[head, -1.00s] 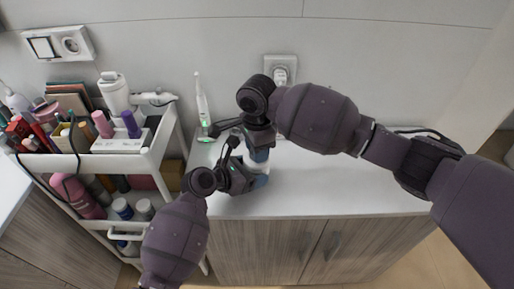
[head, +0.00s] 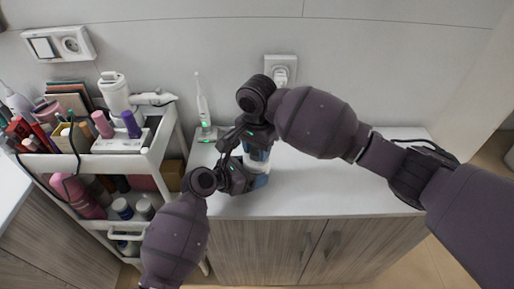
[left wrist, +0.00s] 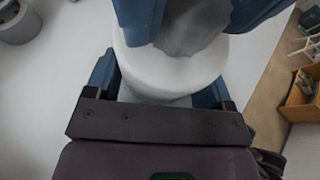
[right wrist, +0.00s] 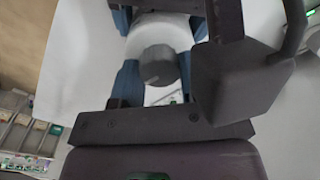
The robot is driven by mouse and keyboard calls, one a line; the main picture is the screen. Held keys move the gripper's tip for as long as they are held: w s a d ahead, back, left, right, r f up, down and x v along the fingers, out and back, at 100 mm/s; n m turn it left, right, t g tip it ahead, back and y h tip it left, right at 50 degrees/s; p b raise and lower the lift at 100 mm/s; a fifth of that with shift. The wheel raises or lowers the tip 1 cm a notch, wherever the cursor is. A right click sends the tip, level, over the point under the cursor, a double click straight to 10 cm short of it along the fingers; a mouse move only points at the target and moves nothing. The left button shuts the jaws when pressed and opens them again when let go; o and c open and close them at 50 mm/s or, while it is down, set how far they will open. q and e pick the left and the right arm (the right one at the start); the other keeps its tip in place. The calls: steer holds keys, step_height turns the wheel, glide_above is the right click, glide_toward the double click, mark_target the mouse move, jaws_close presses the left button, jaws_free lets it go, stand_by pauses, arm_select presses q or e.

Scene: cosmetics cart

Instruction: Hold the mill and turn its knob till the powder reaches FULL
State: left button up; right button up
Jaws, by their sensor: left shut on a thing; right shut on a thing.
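The mill (head: 262,167), a pale upright cylinder, stands on the white counter. In the left wrist view its white body (left wrist: 165,72) sits between the blue fingers of my left gripper (head: 257,180), which is shut on it low down. My right gripper (head: 257,150) is above, shut on the mill's top knob. The dark grey knob (right wrist: 158,65) shows between its blue fingers in the right wrist view. The grippers hide much of the mill. I cannot read any FULL mark or powder level.
A white toothbrush (head: 203,106) stands on its base behind and left of the mill. A white cart (head: 133,160) crowded with cosmetics is at the left. A wall socket (head: 281,69) is behind. The counter (head: 350,185) is clear to the right.

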mark_target(257, 150)
stand_by(0.4)
steer(key=o, duration=0.9)
steer(key=shift+o, duration=0.2)
step_height(257, 150, up, 12)
